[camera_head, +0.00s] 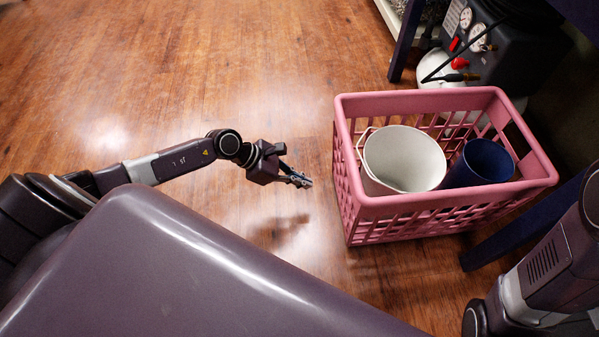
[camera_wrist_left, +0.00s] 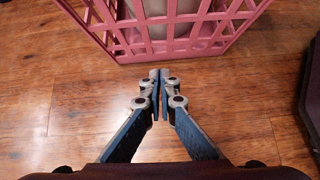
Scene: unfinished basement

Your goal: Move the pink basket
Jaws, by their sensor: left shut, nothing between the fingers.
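The pink basket (camera_head: 437,207) stands upright on the wooden floor at the right of the head view. It has lattice sides and holds a white bucket (camera_head: 415,160) and a dark blue container (camera_head: 482,165). My left gripper (camera_head: 306,183) is shut and empty, a short way left of the basket and apart from it. In the left wrist view the closed fingertips (camera_wrist_left: 159,75) point toward the lower edge of the basket's lattice wall (camera_wrist_left: 170,45), with bare floor between. My right arm shows at the lower right of the head view, but its gripper does not show.
An air compressor (camera_head: 500,40) with gauges stands behind the basket at the top right. A dark blue leg (camera_head: 405,40) stands behind the basket, and another dark bar (camera_head: 520,222) is close at its right. The wooden floor (camera_head: 250,60) is clear to the left.

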